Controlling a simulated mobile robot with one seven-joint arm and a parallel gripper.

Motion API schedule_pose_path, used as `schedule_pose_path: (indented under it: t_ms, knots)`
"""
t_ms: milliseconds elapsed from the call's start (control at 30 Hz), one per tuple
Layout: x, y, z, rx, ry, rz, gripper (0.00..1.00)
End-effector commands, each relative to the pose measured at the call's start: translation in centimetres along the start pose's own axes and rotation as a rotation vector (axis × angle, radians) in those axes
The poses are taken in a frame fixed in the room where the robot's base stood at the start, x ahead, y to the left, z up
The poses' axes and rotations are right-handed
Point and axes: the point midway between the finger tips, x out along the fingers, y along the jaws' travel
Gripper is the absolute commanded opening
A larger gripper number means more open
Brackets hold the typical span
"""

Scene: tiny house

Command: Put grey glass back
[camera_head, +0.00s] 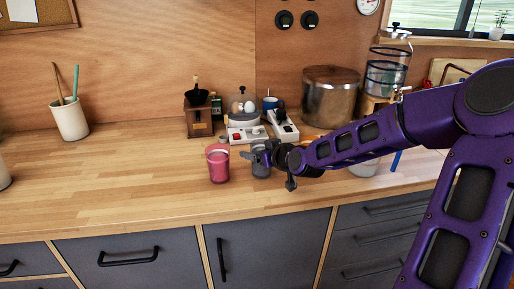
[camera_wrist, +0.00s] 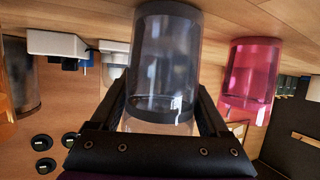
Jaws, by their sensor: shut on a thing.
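The grey glass (camera_head: 261,171) is at the counter's front middle, just right of the pink glass (camera_head: 218,164). My gripper (camera_head: 262,156) reaches it from the right and is shut on it, partly hiding it. In the wrist view, which is upside down, the clear grey glass (camera_wrist: 165,55) stands between the two fingers of my gripper (camera_wrist: 162,98), with one finger along each side. The pink glass (camera_wrist: 250,72) is beside it there, apart from the fingers. I cannot tell whether the grey glass touches the counter.
Behind are a wooden grinder (camera_head: 198,118), an egg cooker (camera_head: 243,112), a white appliance (camera_head: 284,128) and a large metal pot (camera_head: 330,97). A utensil crock (camera_head: 70,119) stands at the left. The wooden counter (camera_head: 130,165) is bare left of the pink glass. Grey drawers are below.

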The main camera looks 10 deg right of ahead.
Motion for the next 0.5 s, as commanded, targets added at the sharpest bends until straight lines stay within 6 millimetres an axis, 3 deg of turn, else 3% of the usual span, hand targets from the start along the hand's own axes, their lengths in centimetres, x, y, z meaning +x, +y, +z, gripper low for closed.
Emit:
schedule_pose_path:
  t_ms: [233,267,367,500]
  knots:
    - [0.12,0.02,0.22,0.000,0.001,0.001,0.00]
    - [0.07,0.03,0.19,0.000,0.000,0.000,0.84]
    - [0.06,0.03,0.18,0.001,0.000,0.000,1.00]
    - [0.06,0.03,0.18,0.001,0.000,0.000,1.00]
